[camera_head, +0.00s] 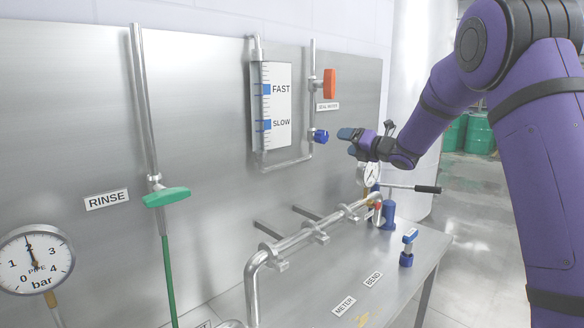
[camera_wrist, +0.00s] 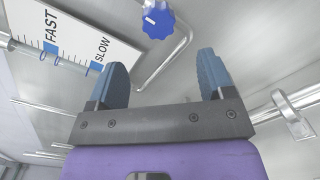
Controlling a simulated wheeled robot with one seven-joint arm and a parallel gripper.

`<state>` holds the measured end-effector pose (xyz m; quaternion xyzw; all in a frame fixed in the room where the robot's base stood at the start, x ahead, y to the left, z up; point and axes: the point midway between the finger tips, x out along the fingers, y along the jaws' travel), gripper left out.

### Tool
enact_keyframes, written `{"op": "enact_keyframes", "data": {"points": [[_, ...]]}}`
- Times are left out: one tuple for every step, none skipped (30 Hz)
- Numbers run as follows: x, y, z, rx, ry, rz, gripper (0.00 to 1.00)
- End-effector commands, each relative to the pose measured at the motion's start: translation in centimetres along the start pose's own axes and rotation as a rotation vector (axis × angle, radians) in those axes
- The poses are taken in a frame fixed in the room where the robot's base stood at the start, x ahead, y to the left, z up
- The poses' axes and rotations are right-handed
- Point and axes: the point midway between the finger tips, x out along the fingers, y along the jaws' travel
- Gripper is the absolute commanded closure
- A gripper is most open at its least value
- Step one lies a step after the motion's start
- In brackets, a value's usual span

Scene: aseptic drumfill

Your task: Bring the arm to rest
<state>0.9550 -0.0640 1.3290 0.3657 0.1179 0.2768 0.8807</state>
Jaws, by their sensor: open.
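My gripper (camera_head: 348,141) is held out from the right side of the head view, in front of the steel panel (camera_head: 210,60). In the wrist view my gripper (camera_wrist: 162,80) shows two blue fingers wide apart with nothing between them. A blue knob (camera_wrist: 157,22) lies beyond the fingertips in the wrist view, apart from them. The same blue knob (camera_head: 321,136) shows just left of my gripper in the head view. My purple arm is raised and bent.
A FAST/SLOW gauge (camera_head: 271,105) and an orange handle (camera_head: 329,83) are on the panel. Pipes (camera_head: 300,238) run over the steel table (camera_head: 425,245). Green drums (camera_head: 478,135) stand far back right, past open floor.

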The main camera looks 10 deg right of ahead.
Motion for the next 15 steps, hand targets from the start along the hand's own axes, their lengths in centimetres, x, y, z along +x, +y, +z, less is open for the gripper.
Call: {"op": "enact_keyframes", "data": {"points": [[-0.4,0.5,0.4,0.021,-0.014,-0.015,0.25],[-0.7,0.9,0.8,0.042,-0.027,-0.03,0.25],[-1.2,1.4,1.3,0.078,-0.048,-0.054,0.25],[-1.7,1.9,1.7,0.111,-0.067,-0.075,0.25],[-2.2,2.4,2.1,0.15,-0.089,-0.1,0.25],[-3.1,3.1,2.7,0.207,-0.121,-0.135,0.25],[-3.8,3.6,3.1,0.254,-0.145,-0.161,0.25],[-4.6,4.1,3.5,0.303,-0.172,-0.188,0.25],[-5.7,4.7,3.8,0.369,-0.206,-0.221,0.25],[-6.5,5.2,4.0,0.42,-0.232,-0.246,0.25],[-7.3,5.7,4.2,0.47,-0.258,-0.269,0.25],[-8.5,6.3,4.3,0.539,-0.293,-0.3,0.25],[-9.4,6.8,4.3,0.591,-0.32,-0.32,0.25],[-10.4,7.2,4.3,0.643,-0.346,-0.342,0.25],[-11.6,7.8,4.2,0.714,-0.38,-0.369,0.25]]}}
